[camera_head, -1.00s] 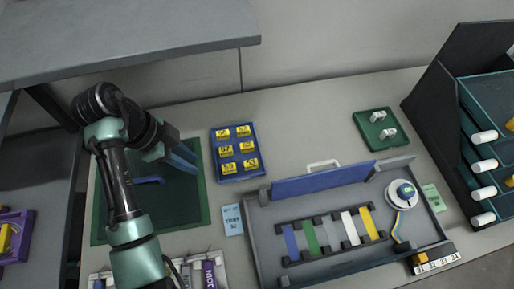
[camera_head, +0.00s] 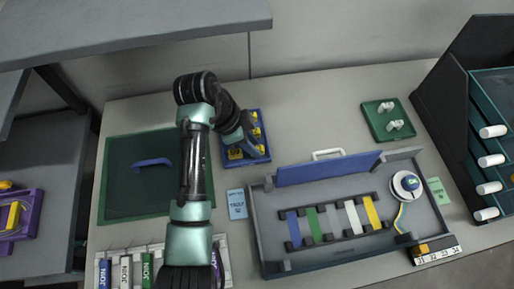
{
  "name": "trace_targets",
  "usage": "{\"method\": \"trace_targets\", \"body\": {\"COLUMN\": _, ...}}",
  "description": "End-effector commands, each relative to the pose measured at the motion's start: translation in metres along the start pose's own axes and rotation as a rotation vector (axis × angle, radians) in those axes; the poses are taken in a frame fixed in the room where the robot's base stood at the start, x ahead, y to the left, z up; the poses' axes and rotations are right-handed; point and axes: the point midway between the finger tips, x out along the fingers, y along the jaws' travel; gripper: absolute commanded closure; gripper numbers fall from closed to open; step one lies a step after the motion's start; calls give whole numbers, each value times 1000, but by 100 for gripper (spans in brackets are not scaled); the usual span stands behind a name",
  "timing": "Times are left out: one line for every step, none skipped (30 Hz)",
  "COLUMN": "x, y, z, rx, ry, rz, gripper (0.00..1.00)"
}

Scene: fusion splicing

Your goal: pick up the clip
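Small yellow numbered pieces (camera_head: 235,154), which may be the clips, sit in a blue tray (camera_head: 228,166) at the upper middle.
A green mat (camera_head: 130,195) with a blue handle (camera_head: 151,163) lies left. A grey case (camera_head: 270,255) with coloured strips and a raised blue flap (camera_head: 325,170) stands right of my arm. A green tray (camera_head: 375,122) holds white pieces. A grey shelf (camera_head: 130,35) overhangs the upper left.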

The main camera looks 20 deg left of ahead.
Motion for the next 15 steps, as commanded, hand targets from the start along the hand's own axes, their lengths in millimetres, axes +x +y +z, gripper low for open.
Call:
{"method": "trace_targets", "body": {"x": 6, "y": 1, "z": 0, "rx": 0, "ry": -1, "rz": 3, "gripper": 70}}
{"method": "trace_targets", "body": {"x": 8, "y": 1, "z": 0, "rx": 0, "ry": -1, "rz": 2, "gripper": 70}}
{"method": "trace_targets", "body": {"x": 10, "y": 0, "z": 0, "rx": 1, "ry": 0, "rz": 1, "gripper": 70}}
{"method": "trace_targets", "body": {"x": 11, "y": 0, "z": 0, "rx": 1, "ry": 0, "rz": 0, "gripper": 70}}
{"method": "trace_targets", "body": {"x": 11, "y": 0, "z": 0, "rx": 1, "ry": 0, "rz": 0, "gripper": 70}}
{"method": "trace_targets", "body": {"x": 11, "y": 0, "z": 0, "rx": 1, "ry": 0, "rz": 0, "gripper": 70}}
{"method": "trace_targets", "body": {"x": 11, "y": 0, "z": 0, "rx": 1, "ry": 0, "rz": 0, "gripper": 70}}
{"method": "trace_targets", "body": {"x": 11, "y": 0, "z": 0, "rx": 1, "ry": 0, "rz": 0, "gripper": 70}}
{"method": "trace_targets", "body": {"x": 11, "y": 0, "z": 0, "rx": 1, "ry": 0, "rz": 0, "gripper": 70}}
{"method": "trace_targets", "body": {"x": 11, "y": 0, "z": 0, "rx": 1, "ry": 0, "rz": 0, "gripper": 70}}
{"method": "trace_targets", "body": {"x": 11, "y": 0, "z": 0, "rx": 1, "ry": 0, "rz": 0, "gripper": 75}}
{"method": "trace_targets", "body": {"x": 11, "y": 0, "z": 0, "rx": 1, "ry": 0, "rz": 0, "gripper": 83}}
{"method": "trace_targets", "body": {"x": 11, "y": 0, "z": 0, "rx": 1, "ry": 0, "rz": 0, "gripper": 88}}
{"method": "trace_targets", "body": {"x": 11, "y": 0, "z": 0, "rx": 1, "ry": 0, "rz": 0, "gripper": 93}}
{"method": "trace_targets", "body": {"x": 11, "y": 0, "z": 0, "rx": 1, "ry": 0, "rz": 0, "gripper": 100}}
